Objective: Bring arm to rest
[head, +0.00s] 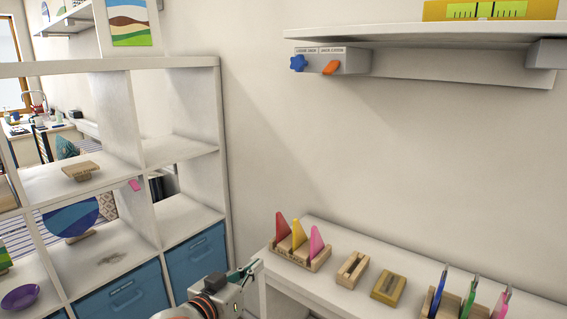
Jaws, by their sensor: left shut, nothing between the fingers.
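My left gripper (247,275) shows at the bottom, left of centre. Its arm comes in from the lower edge. The gripper is shut and empty. It is beside the left end of the white table (317,293), in front of the blue bins, and holds nothing. My right gripper is not in the head view.
A white cube shelf (186,149) with blue bins (197,260) stands at the left. On the table are a wooden rack (290,256) with coloured triangles, small wooden blocks (352,270), and a pen holder (443,302). A wall shelf (420,35) with knobs hangs above.

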